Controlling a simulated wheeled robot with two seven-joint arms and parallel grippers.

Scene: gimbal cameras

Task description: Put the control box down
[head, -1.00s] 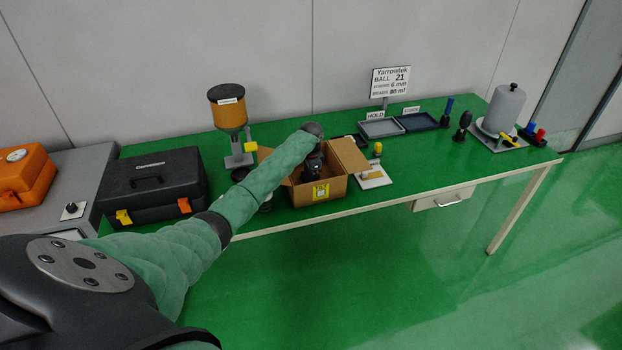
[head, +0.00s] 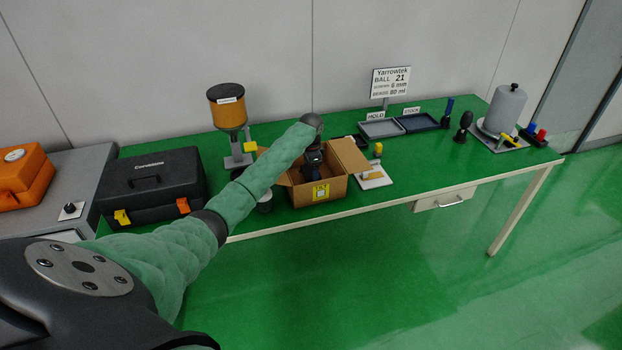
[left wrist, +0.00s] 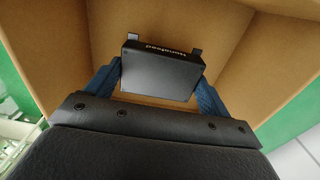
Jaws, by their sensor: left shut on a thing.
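The control box (left wrist: 160,72) is a small black box with white lettering and two tabs on its far edge. In the left wrist view it sits between the blue fingers of my left gripper (head: 314,172), which is shut on it. The gripper points down into an open cardboard box (head: 322,192) on the green table. The cardboard walls surround the control box in the left wrist view. I cannot tell whether it touches the cardboard floor. My right gripper is not in view.
A black toolbox (head: 153,188) and an orange hopper (head: 228,112) stand left of the cardboard box. A white board (head: 373,176) with a yellow-topped item lies right of it. Two trays (head: 381,129) are behind. The table's right front is clear.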

